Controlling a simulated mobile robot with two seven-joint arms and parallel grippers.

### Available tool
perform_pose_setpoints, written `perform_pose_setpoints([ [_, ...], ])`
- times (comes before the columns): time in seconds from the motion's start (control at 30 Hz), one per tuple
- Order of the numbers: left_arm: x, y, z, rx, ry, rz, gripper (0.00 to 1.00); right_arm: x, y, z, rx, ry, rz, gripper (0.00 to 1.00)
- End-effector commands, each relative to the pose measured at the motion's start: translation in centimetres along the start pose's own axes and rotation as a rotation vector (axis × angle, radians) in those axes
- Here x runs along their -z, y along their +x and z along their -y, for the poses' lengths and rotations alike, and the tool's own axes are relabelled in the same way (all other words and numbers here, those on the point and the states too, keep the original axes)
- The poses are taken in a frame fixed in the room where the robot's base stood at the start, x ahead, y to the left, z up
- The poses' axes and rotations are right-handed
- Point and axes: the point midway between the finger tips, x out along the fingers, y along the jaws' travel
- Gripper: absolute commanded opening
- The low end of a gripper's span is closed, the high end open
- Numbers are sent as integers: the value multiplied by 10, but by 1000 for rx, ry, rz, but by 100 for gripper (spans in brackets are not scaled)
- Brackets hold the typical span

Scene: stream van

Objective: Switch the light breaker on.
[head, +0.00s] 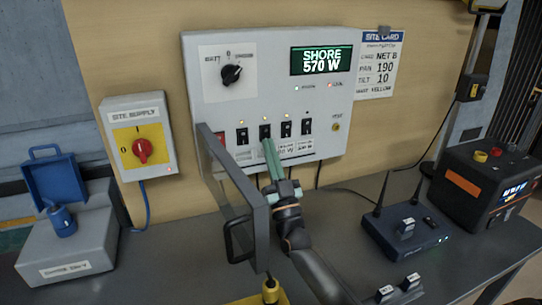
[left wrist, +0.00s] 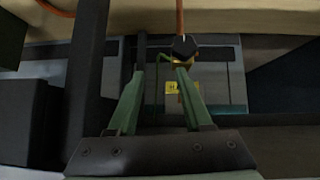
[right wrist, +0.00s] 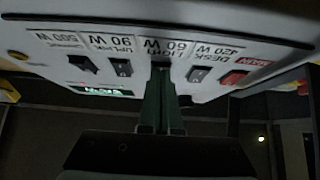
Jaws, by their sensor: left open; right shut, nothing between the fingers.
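The grey power panel (head: 200,75) is on the wall, its cover (head: 262,225) swung open toward me. A row of rocker switches runs along its lower part. The light breaker (head: 265,131) is a black rocker, second of the black ones from the left. My right gripper (head: 267,143) is shut and empty, with its tips at the light breaker. In the right wrist view, the gripper (right wrist: 161,70) covers most of that breaker, below the "LIGHT 60 W" label (right wrist: 165,46). Contact and rocker position cannot be told. My left gripper (left wrist: 157,78) is open and empty, outside the head view.
The desk breaker (right wrist: 200,74) and uplink breaker (right wrist: 121,68) flank the tips closely. The red main switch (right wrist: 234,78) is farther along. The display (head: 321,60) reads "SHORE 570 W". A site supply box (head: 112,110) is left; a router (head: 400,238) stands right on the bench.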

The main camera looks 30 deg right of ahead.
Motion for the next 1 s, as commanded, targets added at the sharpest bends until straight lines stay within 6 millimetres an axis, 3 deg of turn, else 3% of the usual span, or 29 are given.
perform_pose_setpoints([
  [0.17, 3, 0, 2, 4, 1, -8, 50, -1, -5, 0, 0, 0, 3, 0],
  [0.6, -9, 5, 2, 0, 2, 14, 50, -1, -69, 0, 0, 0, 3, 0],
  [1.0, -4, 4, -1, -6, 4, 3, 50, 0, -75, 0, 0, 0, 1, 0],
])
